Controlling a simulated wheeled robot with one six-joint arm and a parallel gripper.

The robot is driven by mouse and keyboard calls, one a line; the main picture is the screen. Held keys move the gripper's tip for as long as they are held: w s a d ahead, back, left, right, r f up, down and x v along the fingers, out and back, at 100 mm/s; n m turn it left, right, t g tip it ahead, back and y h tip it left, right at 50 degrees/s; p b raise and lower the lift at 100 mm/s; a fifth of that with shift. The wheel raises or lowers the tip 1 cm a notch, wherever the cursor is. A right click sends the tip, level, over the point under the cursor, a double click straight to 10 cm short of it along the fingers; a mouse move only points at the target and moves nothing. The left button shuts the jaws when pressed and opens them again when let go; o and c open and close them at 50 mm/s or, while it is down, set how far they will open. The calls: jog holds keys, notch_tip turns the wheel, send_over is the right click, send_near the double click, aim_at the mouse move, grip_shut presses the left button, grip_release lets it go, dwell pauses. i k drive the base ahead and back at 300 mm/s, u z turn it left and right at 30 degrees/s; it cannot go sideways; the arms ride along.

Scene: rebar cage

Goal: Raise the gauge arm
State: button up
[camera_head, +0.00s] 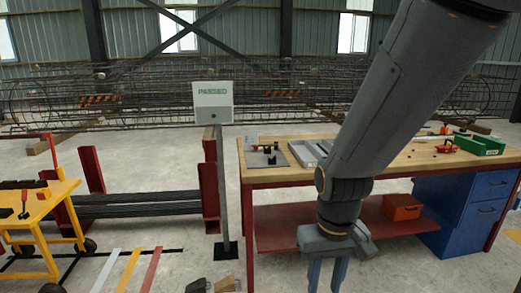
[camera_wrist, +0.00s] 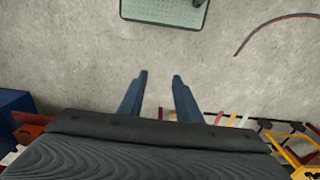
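My gripper (camera_head: 325,285) hangs pointing down in front of the workbench (camera_head: 300,179). Its two fingers are apart with nothing between them, and the wrist view shows the same empty gap (camera_wrist: 160,80) over bare concrete floor. On the left end of the bench top is a small grey plate fixture (camera_head: 263,158) with dark parts on it. It may carry the gauge arm, but it is too small to tell, and I cannot make out an arm's position. My gripper is well apart from this fixture, lower and to its right.
A sign reading PASSED (camera_head: 213,101) stands on a post left of the bench. A grey tray (camera_head: 303,153), green box (camera_head: 480,145) and orange box (camera_head: 402,207) are at the bench. A yellow cart (camera_head: 40,215) stands left. A dark-rimmed panel (camera_wrist: 165,12) lies ahead in the wrist view.

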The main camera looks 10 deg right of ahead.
aim_at(255, 147)
jog(key=u, duration=0.55)
jog(key=k, duration=0.65)
jog(key=u, duration=0.75)
jog(key=i, duration=1.15)
jog(key=z, duration=0.25)
jog(key=i, duration=1.25)
jog(key=z, duration=1.45)
jog(key=i, duration=0.75)
jog(key=z, duration=0.75)
